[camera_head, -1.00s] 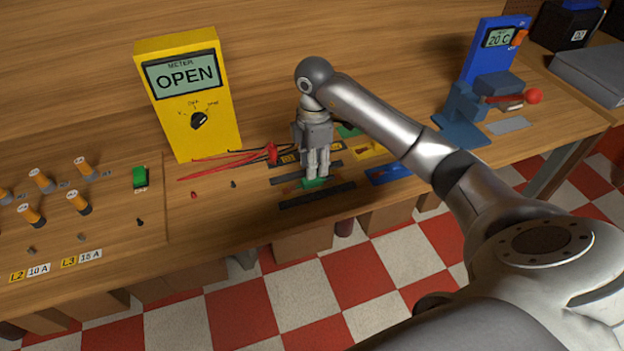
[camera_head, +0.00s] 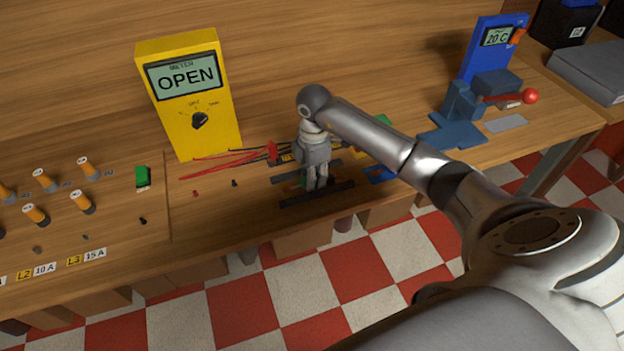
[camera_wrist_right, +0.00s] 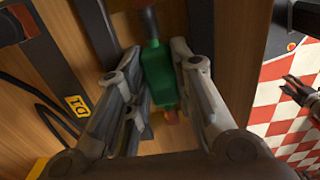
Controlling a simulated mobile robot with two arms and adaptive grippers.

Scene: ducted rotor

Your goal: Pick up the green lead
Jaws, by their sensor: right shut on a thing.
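The green lead (camera_wrist_right: 160,75) is a small green block-shaped piece. In the right wrist view it sits between the fingers of my right gripper (camera_wrist_right: 160,100), which is shut on it. In the head view my right gripper (camera_head: 318,184) points down over the dark strips at the bench's front, and its fingers mostly hide the green piece. Whether the piece touches the bench is unclear. A dark two-pronged shape, seemingly my left gripper (camera_wrist_right: 295,90), shows over the floor in the wrist view; the head view does not show it.
A yellow meter (camera_head: 190,95) reading OPEN stands behind, left of the gripper. Red leads (camera_head: 230,160) lie beside it. Dark strips (camera_head: 325,194) lie around the gripper. A blue clamp device (camera_head: 465,115) stands right. A green switch (camera_head: 142,176) and several orange-tipped posts are left.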

